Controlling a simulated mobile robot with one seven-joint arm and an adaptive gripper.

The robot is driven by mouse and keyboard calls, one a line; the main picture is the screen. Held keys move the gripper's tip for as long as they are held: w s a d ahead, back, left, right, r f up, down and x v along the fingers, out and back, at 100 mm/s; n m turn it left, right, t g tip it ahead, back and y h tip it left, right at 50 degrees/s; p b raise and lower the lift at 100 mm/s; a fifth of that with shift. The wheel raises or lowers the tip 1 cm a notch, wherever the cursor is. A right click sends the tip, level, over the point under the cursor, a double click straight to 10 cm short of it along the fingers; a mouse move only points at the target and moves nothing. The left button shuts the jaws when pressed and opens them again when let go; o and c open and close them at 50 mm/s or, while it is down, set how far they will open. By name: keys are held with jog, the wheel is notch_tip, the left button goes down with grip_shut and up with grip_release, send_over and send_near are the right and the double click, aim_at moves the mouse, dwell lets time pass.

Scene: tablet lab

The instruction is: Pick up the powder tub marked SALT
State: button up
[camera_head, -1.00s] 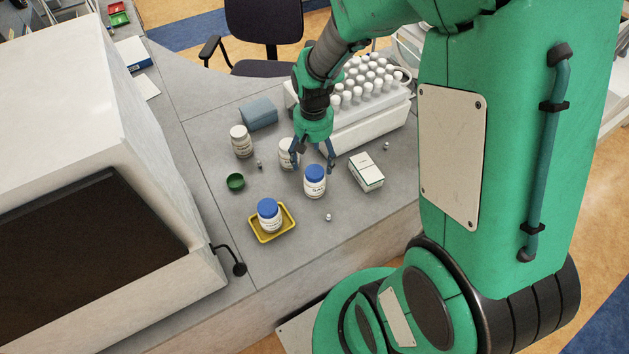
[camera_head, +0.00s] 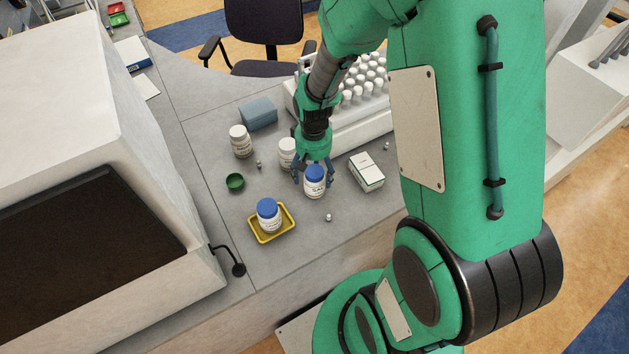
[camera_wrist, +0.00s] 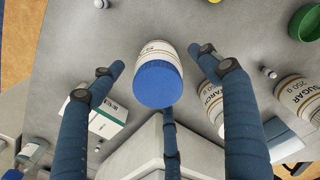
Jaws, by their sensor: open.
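A white tub with a blue lid (camera_head: 314,184), its label partly readable as "SA", stands upright on the grey bench. In the wrist view this tub (camera_wrist: 158,82) sits between my spread fingers, its lid toward the camera. My gripper (camera_head: 314,172) is open around the tub from above and behind, with a gap visible on each side in the wrist view. A second blue-lidded tub (camera_head: 269,216) stands in a yellow tray (camera_head: 287,232) to the front left; its label is too small to read.
White-lidded tubs marked STARCH (camera_wrist: 207,95) and SUGAR (camera_wrist: 296,95) stand close behind. A white box (camera_head: 366,172) is to the right, a green dish (camera_head: 235,182) to the left. A bottle rack (camera_head: 350,135) stands behind. Small weights lie around.

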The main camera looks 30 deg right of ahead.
jog(key=shift+d+f+b, duration=0.1)
jog(key=shift+f+b, duration=0.3)
jog(key=shift+f, duration=2.15)
jog(key=shift+c, duration=0.5)
jog(key=c, duration=1.4)
jog(key=shift+c, duration=0.2)
jog(key=shift+r, duration=0.1)
notch_tip(320, 180, up, 10)
jog(key=shift+f+p, duration=0.1)
jog(key=shift+p, duration=0.6)
